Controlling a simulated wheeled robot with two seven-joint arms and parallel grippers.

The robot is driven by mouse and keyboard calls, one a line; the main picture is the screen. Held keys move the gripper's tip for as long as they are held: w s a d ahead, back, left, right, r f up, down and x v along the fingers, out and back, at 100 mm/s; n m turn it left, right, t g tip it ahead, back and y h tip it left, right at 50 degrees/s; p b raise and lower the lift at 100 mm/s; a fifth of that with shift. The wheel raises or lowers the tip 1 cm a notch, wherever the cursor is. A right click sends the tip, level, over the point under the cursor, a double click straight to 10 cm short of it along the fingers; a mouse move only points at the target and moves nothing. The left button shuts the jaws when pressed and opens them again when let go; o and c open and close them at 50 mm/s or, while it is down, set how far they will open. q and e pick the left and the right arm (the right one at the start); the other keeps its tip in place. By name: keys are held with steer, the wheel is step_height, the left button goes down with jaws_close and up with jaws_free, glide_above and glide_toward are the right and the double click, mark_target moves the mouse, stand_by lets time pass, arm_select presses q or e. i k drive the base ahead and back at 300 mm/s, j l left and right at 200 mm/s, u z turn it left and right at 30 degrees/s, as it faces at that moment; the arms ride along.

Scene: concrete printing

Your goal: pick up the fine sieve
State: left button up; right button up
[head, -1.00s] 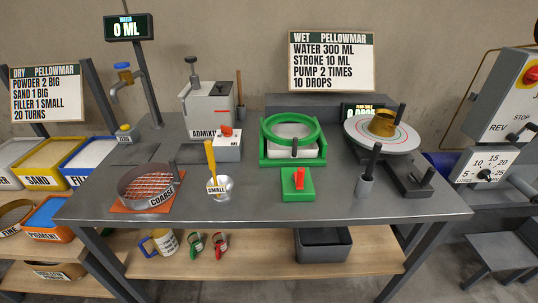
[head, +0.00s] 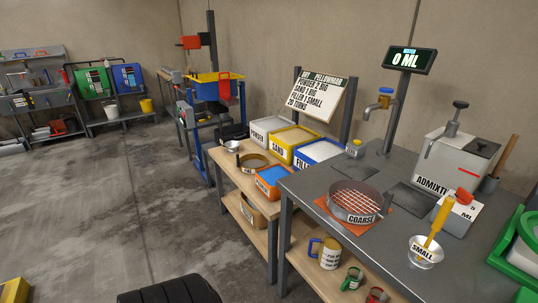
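A round, brass-coloured sieve-like ring (head: 252,162) lies on the wooden table, behind the orange-and-blue pigment box and left of the powder box. No label on it can be read from here; in the earlier frame a ring in this area bears the word FINE. The coarse sieve (head: 356,203), a grey ring with a reddish mesh and a COARSE label, sits on an orange mat on the grey table. Neither of my grippers is in view.
White powder (head: 272,130), yellow sand (head: 294,143) and blue filler (head: 319,153) boxes line the wooden table's back. The pigment box (head: 269,181) is at its front. A small metal bowl (head: 232,146) stands beside the ring. Open concrete floor (head: 150,215) lies to the left.

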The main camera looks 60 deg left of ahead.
mark_target(245, 170)
steer(key=u, duration=1.95)
steer(key=z, duration=1.1)
steer(key=i+j+z, duration=0.15)
steer(key=j+z, duration=0.3)
steer(key=j, duration=0.15)
steer(key=j+z, duration=0.5)
steer(key=j, duration=0.15)
steer(key=j+z, duration=0.45)
steer(key=j, duration=0.2)
steer(key=k+j+z, duration=0.25)
steer(key=j+z, duration=0.25)
steer(key=j, duration=0.15)
